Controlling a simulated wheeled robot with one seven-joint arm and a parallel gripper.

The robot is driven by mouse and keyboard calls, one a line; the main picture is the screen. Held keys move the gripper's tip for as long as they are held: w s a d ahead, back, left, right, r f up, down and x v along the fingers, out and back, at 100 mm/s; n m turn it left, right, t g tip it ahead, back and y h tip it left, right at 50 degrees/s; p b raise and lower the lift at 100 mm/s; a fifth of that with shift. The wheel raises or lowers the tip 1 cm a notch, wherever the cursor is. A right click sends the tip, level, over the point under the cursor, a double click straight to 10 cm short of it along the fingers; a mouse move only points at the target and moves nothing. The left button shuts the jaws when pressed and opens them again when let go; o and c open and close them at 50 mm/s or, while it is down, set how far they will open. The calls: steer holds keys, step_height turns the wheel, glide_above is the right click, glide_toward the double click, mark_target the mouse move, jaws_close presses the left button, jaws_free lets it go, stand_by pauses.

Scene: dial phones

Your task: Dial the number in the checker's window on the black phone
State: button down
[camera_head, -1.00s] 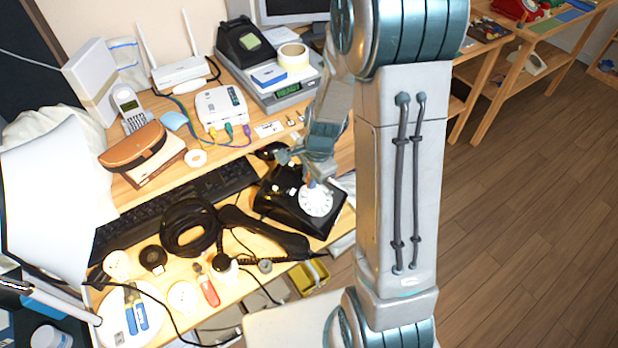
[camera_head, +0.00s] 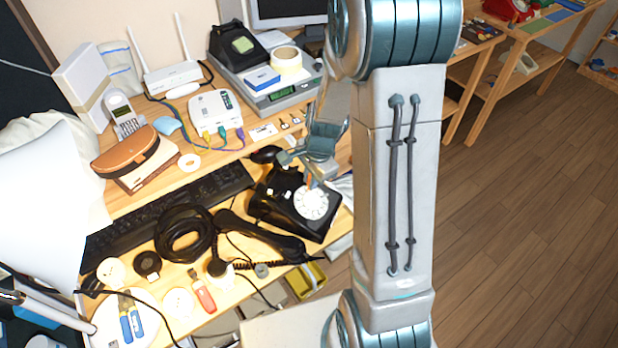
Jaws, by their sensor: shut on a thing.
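The black phone (camera_head: 286,218) stands on the wooden desk, with a white rotary dial (camera_head: 311,203) on its right part. Its black handset (camera_head: 262,235) lies off the cradle in front of it, with a coiled cord. My gripper (camera_head: 308,184) points down at the upper edge of the dial. Its fingers are together on something small and orange-brown at the tips; I cannot make out its shape. A checker-like grey device (camera_head: 268,101) stands at the back with a small green display (camera_head: 283,95); the digits are too small to read.
A keyboard (camera_head: 170,208) lies left of the phone. A black cable coil (camera_head: 184,233), pliers (camera_head: 130,316) and a red-handled tool (camera_head: 203,292) lie in front. A white router (camera_head: 172,77) and a cordless phone (camera_head: 124,115) stand behind. Floor at right is clear.

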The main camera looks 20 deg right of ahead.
steer(key=shift+d+f, duration=0.1)
steer(key=shift+d, duration=0.2)
steer(key=shift+s+d+f+b, duration=0.15)
steer(key=shift+d+f+b, duration=0.15)
steer(key=shift+d, duration=0.35)
steer(key=shift+s+d+f+b, duration=0.2)
steer(key=shift+s+d+b, duration=0.15)
steer(key=shift+s+b, duration=0.05)
stand_by(0.4)
